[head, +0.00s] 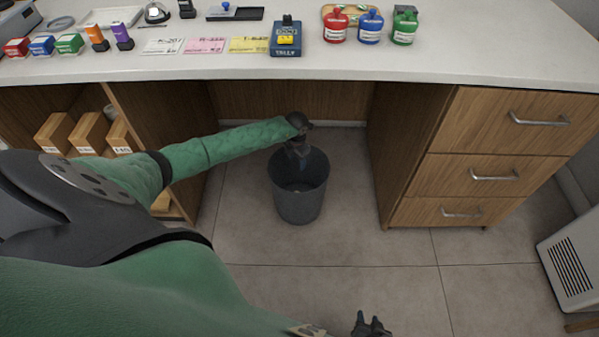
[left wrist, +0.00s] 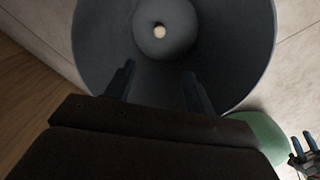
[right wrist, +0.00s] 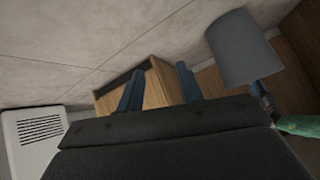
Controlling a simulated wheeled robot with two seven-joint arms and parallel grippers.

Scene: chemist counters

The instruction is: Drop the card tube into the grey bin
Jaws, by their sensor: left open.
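The grey bin (head: 298,208) stands upright on the floor in the knee space under the counter. In the left wrist view I look down into the bin (left wrist: 245,45). A small round beige spot (left wrist: 159,31), which looks like the card tube seen end-on, shows against the bin's round bottom. I cannot tell whether it touches the bottom. My left gripper (head: 298,149) is over the bin's mouth, pointing down, fingers apart and empty (left wrist: 160,88). My right gripper (head: 370,324) is low at the front, away from the bin, with its fingers apart and empty (right wrist: 158,86).
The white counter (head: 420,62) above holds bottles, cards, small boxes and a blue device (head: 286,38). A wooden drawer unit (head: 480,160) stands right of the bin, and shelves with boxes (head: 90,132) stand left. A white vented unit (head: 572,262) is at the right. The floor in front is clear.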

